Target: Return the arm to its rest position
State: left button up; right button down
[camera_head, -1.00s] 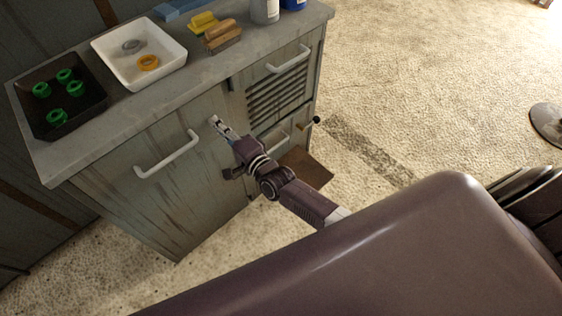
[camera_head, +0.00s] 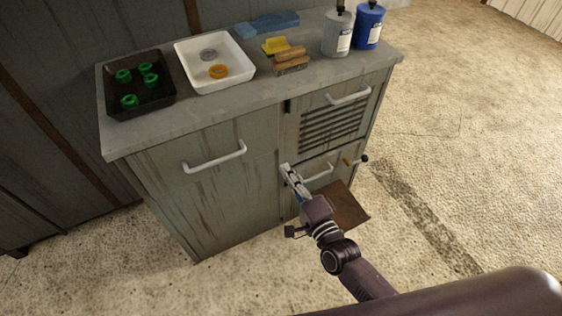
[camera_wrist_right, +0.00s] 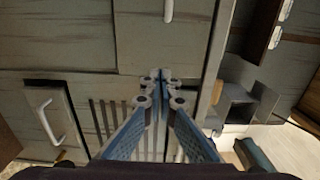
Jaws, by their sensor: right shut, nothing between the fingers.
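My right arm reaches in from the lower right of the head view. Its gripper (camera_head: 288,172) is shut and empty, in front of the cabinet (camera_head: 225,185) near the lower drawer's white handle (camera_head: 318,172). I cannot tell from the head view whether it touches the cabinet. In the right wrist view the two blue-sided fingers (camera_wrist_right: 158,80) meet at their tips, with the cabinet front behind them. My left gripper is not in view.
The cabinet top holds a black tray (camera_head: 108,103) with green rings, a white tray (camera_head: 238,74), a brush (camera_head: 291,66) and two bottles (camera_head: 337,38) (camera_head: 368,28). White handles (camera_head: 214,160) stick out in front. A brown board (camera_head: 345,205) is low beside the cabinet. Open floor lies right.

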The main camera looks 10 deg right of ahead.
jog(key=s+d+f+n+g+h, duration=0.1)
jog(key=s+d+f+n+g, duration=0.2)
jog(key=s+f, duration=0.55)
jog(key=s+d+f+n+g+h, duration=0.1)
jog(key=s+d+f+n+g, duration=0.15)
jog(key=f, duration=1.05)
jog(key=s+d+f+n+g+h, duration=0.15)
jog(key=s+f+n+g, duration=0.35)
jog(key=f, duration=0.6)
jog(key=s+d+f+n+g, duration=0.2)
jog(key=s+f, duration=0.2)
jog(key=s, duration=0.5)
jog(key=s+d+f+n+g+h, duration=0.1)
jog(key=s+f, duration=0.4)
jog(key=s, duration=0.5)
jog(key=s+d+f+n+g+h, duration=0.1)
jog(key=s+d+f+n+g, duration=0.1)
jog(key=s, duration=0.8)
notch_tip(320, 180, down, 2)
jog(key=shift+s+d+f+n+g+p, duration=0.2)
jog(key=shift+d+n+g+p, duration=0.15)
jog(key=shift+d+n, duration=0.45)
jog(key=shift+d, duration=0.15)
